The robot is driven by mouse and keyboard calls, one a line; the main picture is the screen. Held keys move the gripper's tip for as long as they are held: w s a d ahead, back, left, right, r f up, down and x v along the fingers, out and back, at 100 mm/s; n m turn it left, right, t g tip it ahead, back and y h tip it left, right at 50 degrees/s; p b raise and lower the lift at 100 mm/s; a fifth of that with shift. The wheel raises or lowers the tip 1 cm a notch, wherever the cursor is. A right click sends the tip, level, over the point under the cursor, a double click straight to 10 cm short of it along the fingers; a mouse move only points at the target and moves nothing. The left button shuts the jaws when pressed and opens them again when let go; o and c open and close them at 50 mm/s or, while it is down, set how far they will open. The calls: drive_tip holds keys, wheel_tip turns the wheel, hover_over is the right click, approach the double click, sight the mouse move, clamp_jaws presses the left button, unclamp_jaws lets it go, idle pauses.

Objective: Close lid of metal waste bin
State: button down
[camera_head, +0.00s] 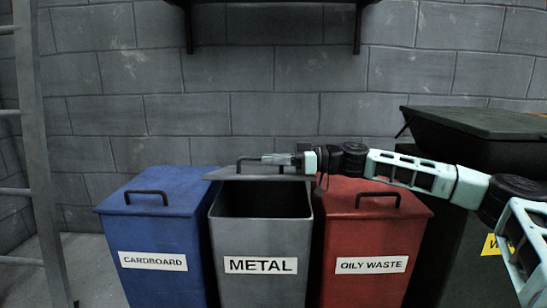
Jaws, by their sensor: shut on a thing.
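The grey metal waste bin (262,292) stands in the middle of a row, with a white METAL label on its front. Its top is open and its dark inside shows. Its grey lid (225,174) is at the back edge of the opening, seen as a narrow slab with a dark handle (239,164) at its left. My gripper (270,160) is over the lid and shut on the lid handle. My arm reaches in from the right, above the red bin. The fingertips are small and partly merge with the handle.
A blue cardboard bin (150,238) stands to the left and a red oily waste bin (374,235) to the right, both with lids shut. A larger dark bin (480,140) is at far right. A ladder (35,150) stands at left. A block wall is behind, with a shelf above.

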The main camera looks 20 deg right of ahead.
drive_tip(key=shift+d+f, duration=0.15)
drive_tip(key=shift+f, duration=0.35)
drive_tip(key=c, duration=1.5)
unclamp_jaws()
drive_tip(key=shift+s, duration=0.1)
drive_tip(key=shift+r, duration=0.15)
wheel_tip(320, 180, up, 10)
drive_tip(key=p, duration=0.4)
drive_tip(key=shift+d, duration=0.1)
